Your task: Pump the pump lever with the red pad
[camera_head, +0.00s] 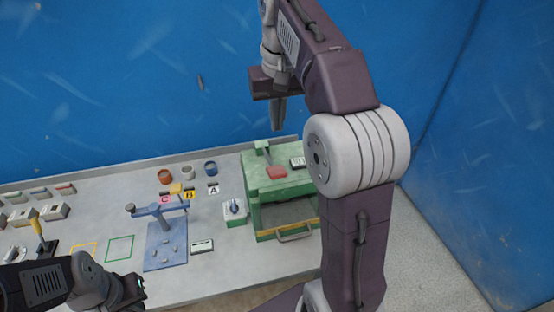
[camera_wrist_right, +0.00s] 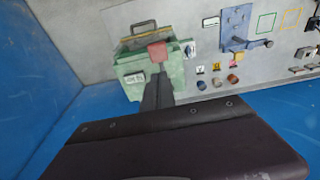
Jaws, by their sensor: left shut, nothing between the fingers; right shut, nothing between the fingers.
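The red pad (camera_head: 277,172) is on top of the green box-shaped press (camera_head: 249,192) at the table's back right. A small green post with a crosspiece (camera_head: 264,150) stands just behind the pad. My right gripper (camera_head: 278,126) is shut and empty, pointing down above and behind the press. In the right wrist view, the shut fingers (camera_wrist_right: 158,88) point toward the red pad (camera_wrist_right: 157,50), with their tips overlapping its near edge; I see no clear contact. My left gripper (camera_head: 139,290) is shut and empty at the lower left, away from the press.
A drawer-like front with a handle (camera_head: 295,233) is on the press. A blue fixture (camera_head: 166,250) with a crossbar stands left of it. Several cups (camera_head: 210,168) line the back. A yellow-handled lever (camera_head: 39,233) stands at left. A blue wall (camera_head: 120,80) rises behind the table.

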